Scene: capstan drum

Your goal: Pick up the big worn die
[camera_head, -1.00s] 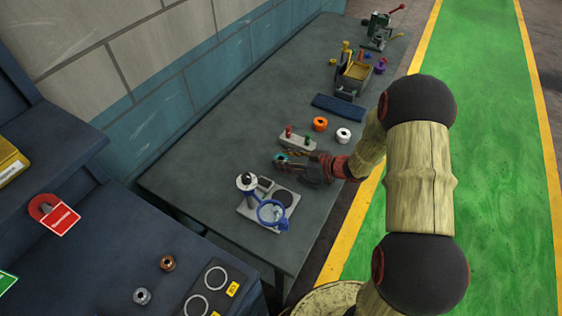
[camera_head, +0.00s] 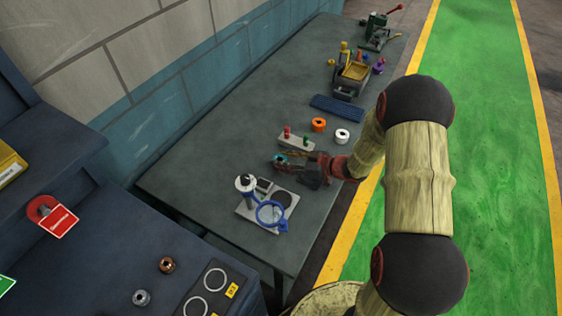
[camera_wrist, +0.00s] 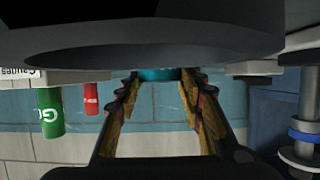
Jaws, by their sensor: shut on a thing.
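My gripper (camera_head: 283,160) is over the near part of the grey worktable, between the gauge stand and the small block with pegs. Its fingers are shut on a small teal piece (camera_head: 280,157), which I take for the big worn die. In the wrist view the teal piece (camera_wrist: 158,74) shows between the fingertips, mostly hidden behind a dark rounded shape. Its wear and any hole cannot be made out. I cannot tell for sure whether it is clear of the tabletop.
A gauge stand with a blue ring (camera_head: 271,214) stands just nearer. A pale block with red and green pegs (camera_head: 297,142) is just beyond. An orange ring (camera_head: 318,125) and a white ring (camera_head: 342,136) lie farther along. A blue mat (camera_head: 337,108) lies beyond them.

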